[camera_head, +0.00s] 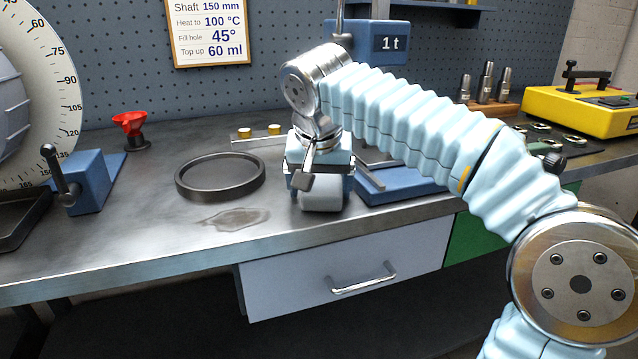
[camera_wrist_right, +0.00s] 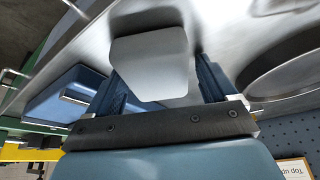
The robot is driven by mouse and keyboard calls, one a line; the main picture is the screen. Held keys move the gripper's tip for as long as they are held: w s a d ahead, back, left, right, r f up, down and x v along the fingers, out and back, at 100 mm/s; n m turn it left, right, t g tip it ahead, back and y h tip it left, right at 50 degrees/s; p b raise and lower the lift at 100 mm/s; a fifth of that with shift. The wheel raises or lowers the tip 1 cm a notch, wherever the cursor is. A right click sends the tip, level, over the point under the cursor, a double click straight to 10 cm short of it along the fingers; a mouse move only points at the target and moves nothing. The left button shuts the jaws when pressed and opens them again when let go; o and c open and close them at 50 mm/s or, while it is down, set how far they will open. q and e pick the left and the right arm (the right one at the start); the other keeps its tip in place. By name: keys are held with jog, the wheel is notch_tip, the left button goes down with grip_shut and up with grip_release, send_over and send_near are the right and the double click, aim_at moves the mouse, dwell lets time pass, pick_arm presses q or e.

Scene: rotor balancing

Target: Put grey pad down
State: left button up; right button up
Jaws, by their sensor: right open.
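The grey pad (camera_head: 322,194) is a light grey block with rounded corners at the front of the metal workbench. It also shows in the right wrist view (camera_wrist_right: 150,62), between and just beyond my fingers. My right gripper (camera_head: 318,178) is directly over the pad, pointing down, and partly hides it in the head view. In the right wrist view the two blue fingers (camera_wrist_right: 162,82) are spread apart, one on each side of the pad. The pad appears to rest on the bench top; any contact with the fingers is hard to tell. My left gripper is out of view.
A blue press base (camera_head: 400,196) stands close on the right. A red funnel (camera_head: 130,122) and a blue clamp (camera_head: 92,186) are farther left. The bench's front edge is close.

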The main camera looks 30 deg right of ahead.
jog(key=shift+s+d+f, duration=0.15)
jog(key=shift+d+f, duration=0.05)
jog(key=shift+r+p, duration=0.35)
jog(key=shift+p, duration=0.05)
jog(key=p+v, duration=0.2)
jog(key=v, duration=1)
